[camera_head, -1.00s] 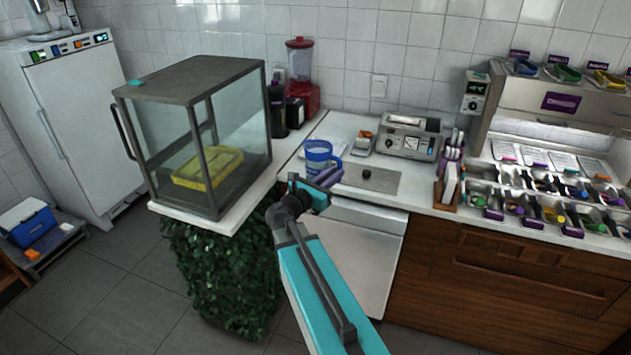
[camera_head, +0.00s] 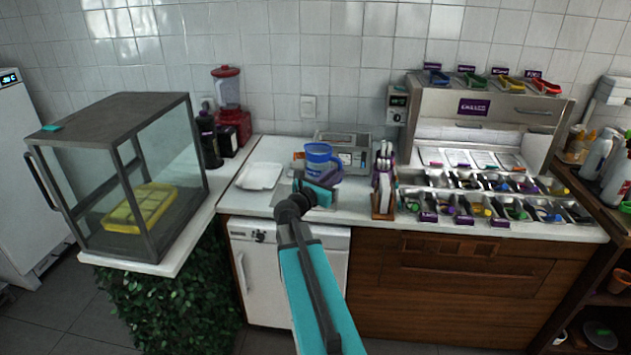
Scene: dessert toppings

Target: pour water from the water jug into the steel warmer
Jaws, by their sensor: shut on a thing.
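The water jug (camera_head: 320,157) is blue and see-through, with a handle on its right side. It looks about upright. My gripper (camera_head: 322,183) is shut on it, with the jug at the far end of my arm over the back counter. A flat steel panel (camera_head: 323,207) set in the counter, which may be the steel warmer, is mostly hidden behind my gripper and arm. The gripper's exact hold on the jug and the water inside are too small to make out.
A glass cabinet (camera_head: 120,185) stands at left. A white tray (camera_head: 260,177) lies left of my gripper. Topping bins (camera_head: 490,205) fill the right counter.

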